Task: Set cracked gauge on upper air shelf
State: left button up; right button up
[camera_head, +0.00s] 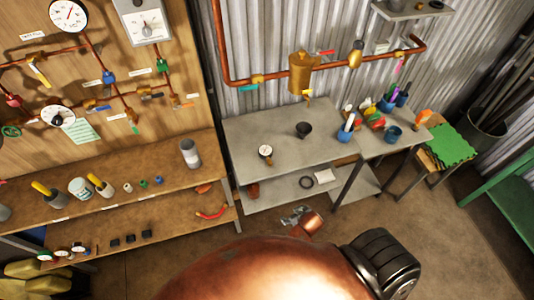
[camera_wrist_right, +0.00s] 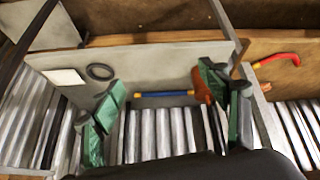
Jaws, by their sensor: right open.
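A small round gauge with a white face (camera_head: 265,152) sits on the left part of the grey metal bench (camera_head: 240,130). Several small dial gauges (camera_head: 62,252) sit on the lower wooden shelf at left; a crack cannot be made out on any. A small wall shelf (camera_head: 428,10) is at the top right. My right gripper (camera_head: 297,214) is low in front of the bench, partly hidden by my copper-coloured arm. In the right wrist view its green-padded fingers (camera_wrist_right: 158,108) are spread and empty, with the bench's lower shelf (camera_wrist_right: 150,65) beyond. My left gripper is out of view.
A black funnel-like cup (camera_head: 304,130) stands on the bench. Copper pipes with a tank (camera_head: 303,73) run above it. A blue-handled tool (camera_wrist_right: 165,94) and black ring (camera_wrist_right: 100,71) show in the wrist view. Right of the bench is a stool with a green mat (camera_head: 452,145).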

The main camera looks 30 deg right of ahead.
jog(key=w+r+t, duration=0.1)
jog(key=w+r, duration=0.2)
jog(key=r, duration=0.3)
jog(key=w+d+r+t+p, duration=0.1)
jog(key=w+r+t, duration=0.1)
jog(key=w+r, duration=0.2)
jog(key=w+r+m+t, duration=0.1)
jog(key=w+r, duration=0.3)
jog(key=r, duration=0.4)
jog(key=shift+w+d+h+p, duration=0.15)
jog(key=shift+d+h+p, duration=0.15)
jog(key=shift+p, duration=0.1)
jog(key=t, duration=0.3)
send_near(267, 153)
jog(key=shift+w+d+f, duration=0.45)
jog(key=shift+w+f, duration=0.15)
jog(key=shift+w, duration=0.65)
jog(key=shift+w+f+t, duration=0.3)
jog(key=shift+w+f, duration=0.05)
jog(key=shift+w, duration=0.45)
jog(key=shift+x, duration=2.75)
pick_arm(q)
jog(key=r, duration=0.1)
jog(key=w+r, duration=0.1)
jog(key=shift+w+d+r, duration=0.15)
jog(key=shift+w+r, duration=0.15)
pick_arm(e)
jog(key=shift+s+a+f, duration=0.1)
jog(key=shift+a, duration=0.05)
